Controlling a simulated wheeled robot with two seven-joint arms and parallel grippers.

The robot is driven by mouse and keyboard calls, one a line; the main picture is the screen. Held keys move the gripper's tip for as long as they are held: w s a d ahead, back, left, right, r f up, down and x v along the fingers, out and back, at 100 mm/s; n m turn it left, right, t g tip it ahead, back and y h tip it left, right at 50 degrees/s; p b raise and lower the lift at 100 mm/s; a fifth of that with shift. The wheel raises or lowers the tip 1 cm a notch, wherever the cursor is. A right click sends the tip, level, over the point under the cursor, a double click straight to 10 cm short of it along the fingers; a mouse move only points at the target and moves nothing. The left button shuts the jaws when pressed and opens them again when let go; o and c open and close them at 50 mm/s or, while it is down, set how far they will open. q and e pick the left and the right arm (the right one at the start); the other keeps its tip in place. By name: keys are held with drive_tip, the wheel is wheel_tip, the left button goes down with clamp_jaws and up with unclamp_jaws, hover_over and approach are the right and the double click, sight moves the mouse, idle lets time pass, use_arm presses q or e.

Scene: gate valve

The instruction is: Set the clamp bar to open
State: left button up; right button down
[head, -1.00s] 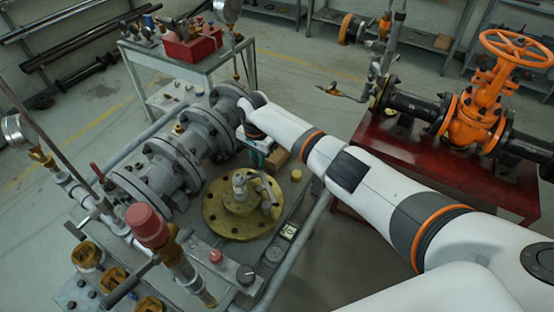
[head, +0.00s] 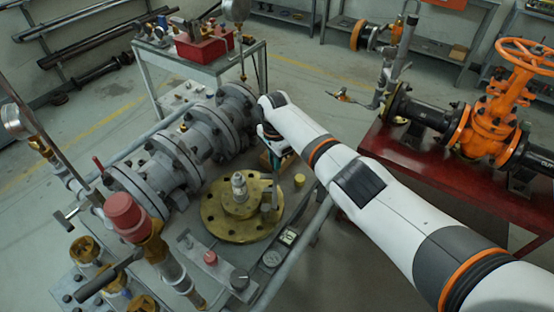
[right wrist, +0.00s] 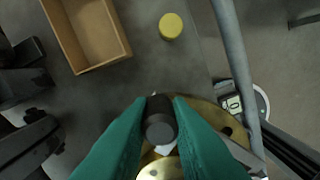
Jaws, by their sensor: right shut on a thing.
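A brass disc (head: 217,218) with a grey fitting (head: 239,188) at its centre lies on the bench. A grey bar-like part (head: 268,196) stands at the disc's right side; I take it for the clamp bar. My right gripper (head: 277,157) is above and behind it, partly hidden by my own arm. In the right wrist view, the green fingers of my right gripper (right wrist: 160,125) are closed around a dark round end (right wrist: 160,129), with the brass disc below. The rest of the held part is mostly hidden. My left gripper is out of view.
A yellow cylinder (head: 299,180) and an open tan box (right wrist: 83,35) are close to the disc. Grey flanged pipes (head: 185,150) run along its left. A red-topped fitting (head: 125,213) rises at front left. An orange valve (head: 490,125) stands on the red table at right.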

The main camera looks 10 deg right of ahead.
drive_tip(key=shift+r, duration=0.1)
drive_tip(key=c, duration=1.3)
unclamp_jaws()
wheel_tip(320, 180, up, 12)
drive_tip(key=shift+a+b, duration=0.1)
drive_tip(key=shift+b, duration=0.65)
